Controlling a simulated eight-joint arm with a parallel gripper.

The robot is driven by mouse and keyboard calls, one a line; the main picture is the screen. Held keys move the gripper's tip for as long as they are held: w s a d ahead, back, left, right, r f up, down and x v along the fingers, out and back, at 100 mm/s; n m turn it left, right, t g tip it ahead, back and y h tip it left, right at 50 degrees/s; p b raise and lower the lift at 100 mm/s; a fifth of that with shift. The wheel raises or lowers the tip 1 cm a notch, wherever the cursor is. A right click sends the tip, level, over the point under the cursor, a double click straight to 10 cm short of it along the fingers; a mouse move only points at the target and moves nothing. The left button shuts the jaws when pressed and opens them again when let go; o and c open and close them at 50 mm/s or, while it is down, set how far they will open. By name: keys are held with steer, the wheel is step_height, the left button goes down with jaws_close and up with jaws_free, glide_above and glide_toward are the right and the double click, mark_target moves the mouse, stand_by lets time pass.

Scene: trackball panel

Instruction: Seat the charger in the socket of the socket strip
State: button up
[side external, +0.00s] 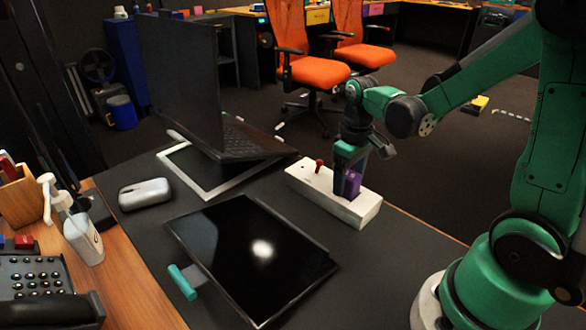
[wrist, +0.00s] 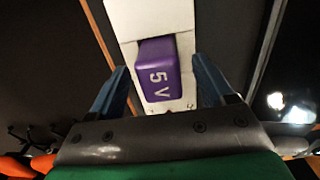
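The purple charger (side external: 353,184), marked "5V", stands upright at the white socket strip (side external: 362,212) on the dark desk mat. In the wrist view the charger (wrist: 158,76) lies between the two blue fingers of my gripper (wrist: 162,84), with the white strip (wrist: 140,16) beneath it. A gap shows on each side of the charger, so my gripper is open around it. In the side view my gripper (side external: 349,176) points down over the strip and partly hides the charger. The charger's lower end is hidden, so I cannot tell how deep it sits.
A red knob (side external: 319,164) rises from the strip's left part. A black tablet (side external: 225,255) lies in front, with a teal piece (side external: 183,282) beside it. A laptop (side external: 240,138) stands behind on a pale-framed panel (side external: 208,185). A grey mouse-like case (side external: 145,193) lies left.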

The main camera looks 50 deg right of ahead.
mark_target(350, 174)
step_height(350, 174, up, 12)
steer(key=s+a+f+t, duration=0.1)
steer(key=a+f+t, duration=0.2)
steer(key=a+t, duration=0.4)
steer(key=shift+a+f, duration=0.35)
steer(key=shift+a, duration=0.65)
steer(key=shift+s, duration=0.1)
